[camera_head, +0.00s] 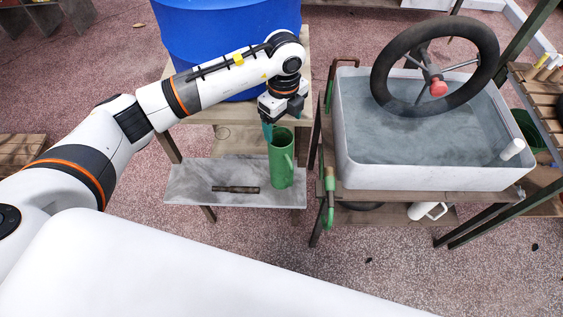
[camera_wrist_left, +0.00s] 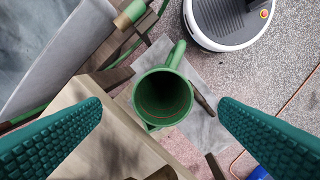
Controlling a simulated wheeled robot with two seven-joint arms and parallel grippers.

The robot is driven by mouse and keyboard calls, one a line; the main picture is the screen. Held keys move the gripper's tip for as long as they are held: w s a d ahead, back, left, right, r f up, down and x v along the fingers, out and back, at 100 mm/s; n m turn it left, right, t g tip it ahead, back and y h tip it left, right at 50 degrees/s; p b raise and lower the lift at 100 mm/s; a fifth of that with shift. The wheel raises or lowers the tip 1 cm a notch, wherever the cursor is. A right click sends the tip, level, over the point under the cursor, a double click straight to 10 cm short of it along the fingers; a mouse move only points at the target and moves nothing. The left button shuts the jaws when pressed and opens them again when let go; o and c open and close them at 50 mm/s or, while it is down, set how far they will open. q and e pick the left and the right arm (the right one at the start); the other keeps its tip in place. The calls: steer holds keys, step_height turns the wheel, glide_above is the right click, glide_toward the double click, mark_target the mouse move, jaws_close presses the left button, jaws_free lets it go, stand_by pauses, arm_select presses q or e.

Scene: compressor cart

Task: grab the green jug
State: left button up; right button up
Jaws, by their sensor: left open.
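My right gripper is not in view.
A blue barrel (camera_head: 225,45) stands on the wooden table behind. A dark flat bar (camera_head: 236,189) lies on the shelf left of the jug.

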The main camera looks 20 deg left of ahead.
mark_target(282, 143)
arm_select(q)
step_height(282, 143, down, 4)
steer(key=shift+r, duration=0.2)
steer(key=shift+s+f+p, duration=0.1)
steer(key=shift+f+p, duration=0.35)
steer(key=shift+f, duration=0.1)
step_height(282, 143, down, 4)
steer(key=shift+f+p, duration=0.2)
steer(key=shift+p, duration=0.2)
steer(key=shift+c, duration=0.3)
steer(key=c, duration=1.2)
steer(key=shift+c, duration=0.4)
steer(key=shift+r, duration=0.15)
